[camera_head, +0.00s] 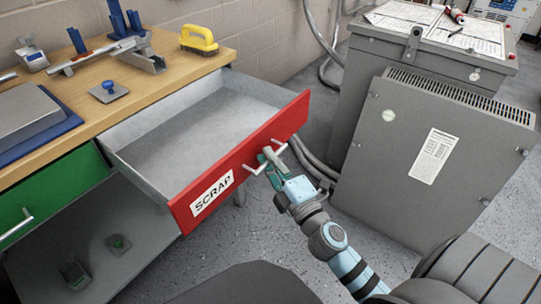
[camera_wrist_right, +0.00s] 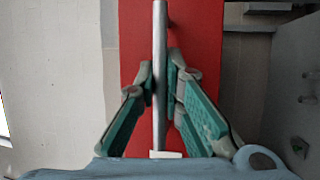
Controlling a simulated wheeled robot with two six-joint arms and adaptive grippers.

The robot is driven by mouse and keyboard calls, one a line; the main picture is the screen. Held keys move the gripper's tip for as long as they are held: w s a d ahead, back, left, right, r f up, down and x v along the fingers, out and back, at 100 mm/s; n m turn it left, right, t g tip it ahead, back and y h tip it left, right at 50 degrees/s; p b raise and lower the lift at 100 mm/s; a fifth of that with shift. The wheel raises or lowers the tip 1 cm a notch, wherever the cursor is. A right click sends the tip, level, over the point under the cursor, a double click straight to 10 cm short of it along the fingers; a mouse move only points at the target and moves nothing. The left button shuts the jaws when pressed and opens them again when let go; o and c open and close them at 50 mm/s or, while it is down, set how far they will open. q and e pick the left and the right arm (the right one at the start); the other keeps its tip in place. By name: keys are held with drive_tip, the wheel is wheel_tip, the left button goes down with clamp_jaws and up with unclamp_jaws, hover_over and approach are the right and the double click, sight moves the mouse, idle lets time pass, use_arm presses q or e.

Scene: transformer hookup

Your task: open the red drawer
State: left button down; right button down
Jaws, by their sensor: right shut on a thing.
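The red drawer (camera_head: 250,158), labelled SCRAP, is pulled well out from the workbench, and its grey inside is empty. Its metal bar handle (camera_head: 266,160) is on the red front. My right gripper (camera_head: 271,156) is shut on the handle from the front. In the right wrist view the handle (camera_wrist_right: 159,40) runs upright between the fingertips of the right gripper (camera_wrist_right: 160,82), with the red drawer front (camera_wrist_right: 205,50) behind. My left gripper is not in view.
A grey transformer cabinet (camera_head: 390,90) and its leaning panel (camera_head: 395,165) stand right of the drawer. The wooden bench top (camera_head: 130,80) holds a yellow-handled brush (camera_head: 199,40) and metal parts. A green drawer (camera_head: 45,195) is at left, with a lower shelf (camera_head: 90,235) beneath.

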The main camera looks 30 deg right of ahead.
drive_tip(key=c, duration=2)
unclamp_jaws()
drive_tip(key=shift+o, duration=0.2)
drive_tip(key=shift+s, duration=0.15)
drive_tip(key=s+f, duration=0.2)
drive_tip(key=s, duration=0.9)
drive_tip(key=shift+s, duration=0.35)
drive_tip(key=shift+a, duration=0.1)
